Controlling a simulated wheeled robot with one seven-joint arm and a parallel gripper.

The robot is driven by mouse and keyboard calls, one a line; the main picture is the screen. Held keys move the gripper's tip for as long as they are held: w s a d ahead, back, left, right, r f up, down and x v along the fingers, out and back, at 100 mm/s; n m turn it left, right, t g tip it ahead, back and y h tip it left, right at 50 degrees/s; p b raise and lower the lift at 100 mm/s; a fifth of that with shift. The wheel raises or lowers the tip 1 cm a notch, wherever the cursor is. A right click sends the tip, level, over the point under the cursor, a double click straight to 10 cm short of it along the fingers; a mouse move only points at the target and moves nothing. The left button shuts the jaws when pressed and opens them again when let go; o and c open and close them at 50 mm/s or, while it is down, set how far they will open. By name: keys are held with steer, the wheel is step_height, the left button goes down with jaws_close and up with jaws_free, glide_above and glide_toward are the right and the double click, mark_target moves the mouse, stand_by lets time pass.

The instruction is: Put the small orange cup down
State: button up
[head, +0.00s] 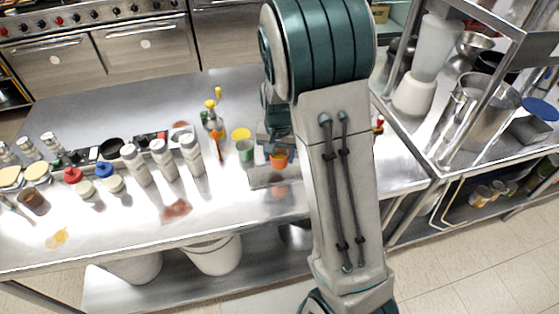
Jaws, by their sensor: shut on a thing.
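The small orange cup (279,158) is at my gripper (277,146), left of my arm. My gripper is shut on the cup; the fingers are small and partly hidden by my arm. The cup is over the steel table (235,208), close above it or touching it; I cannot tell which. An orange reflection shows on the tabletop below it.
A green cup (245,150) stands just left of the orange cup, with a yellow round thing (240,134) behind it. Several white-grey bottles (163,158) stand further left. Bare table lies in front. A steel shelf (425,150) stands at the right.

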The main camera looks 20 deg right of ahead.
mark_target(279, 163)
steer(key=shift+f, duration=1.75)
steer(key=shift+f, duration=0.2)
steer(key=o, duration=1.1)
steer(key=shift+r, duration=0.15)
